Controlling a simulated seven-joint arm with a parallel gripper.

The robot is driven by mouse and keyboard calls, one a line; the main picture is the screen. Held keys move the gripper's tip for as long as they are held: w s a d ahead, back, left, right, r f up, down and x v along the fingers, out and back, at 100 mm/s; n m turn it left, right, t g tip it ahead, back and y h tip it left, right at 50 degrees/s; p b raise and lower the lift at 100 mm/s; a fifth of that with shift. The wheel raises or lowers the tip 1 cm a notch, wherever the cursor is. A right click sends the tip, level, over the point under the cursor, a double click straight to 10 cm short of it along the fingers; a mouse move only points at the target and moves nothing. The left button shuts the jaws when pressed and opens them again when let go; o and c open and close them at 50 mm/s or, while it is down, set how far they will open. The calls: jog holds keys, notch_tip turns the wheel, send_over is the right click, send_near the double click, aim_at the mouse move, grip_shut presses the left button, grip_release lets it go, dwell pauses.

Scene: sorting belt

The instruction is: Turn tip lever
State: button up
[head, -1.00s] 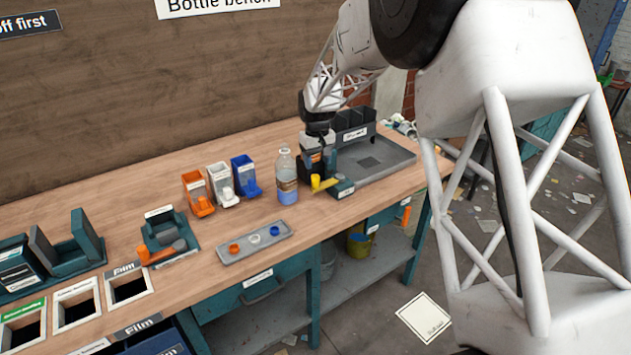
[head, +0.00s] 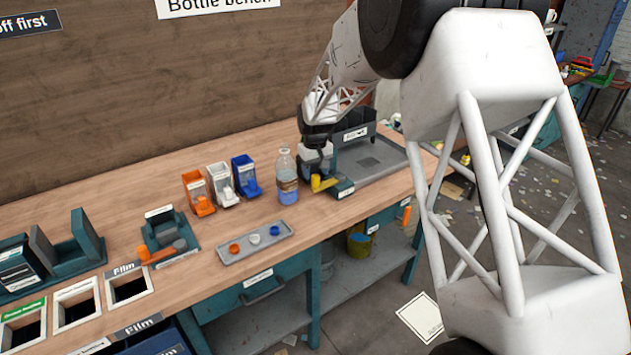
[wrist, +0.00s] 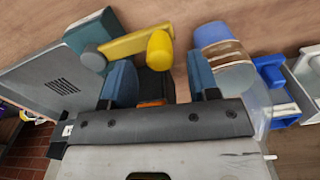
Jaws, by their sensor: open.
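The yellow tip lever (head: 322,183) sits at the front left of the grey tray, on a small teal mount (head: 343,188). In the wrist view the lever (wrist: 135,45) runs left from its round end to the mount. My gripper (wrist: 160,66) is open and empty, with one blue finger to each side of the lever's round end. I cannot tell its height over the lever. In the head view my gripper (head: 318,168) is low behind the lever, its fingers mostly hidden.
A clear bottle (head: 287,176) with blue liquid stands close left of the lever. The grey tray (head: 375,160) lies to the right. Orange, white and blue dispensers (head: 244,177) stand further left, with a small tray of caps (head: 255,242) in front.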

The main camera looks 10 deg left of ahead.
aim_at(315, 175)
jog(key=shift+f, duration=2.05)
grip_shut()
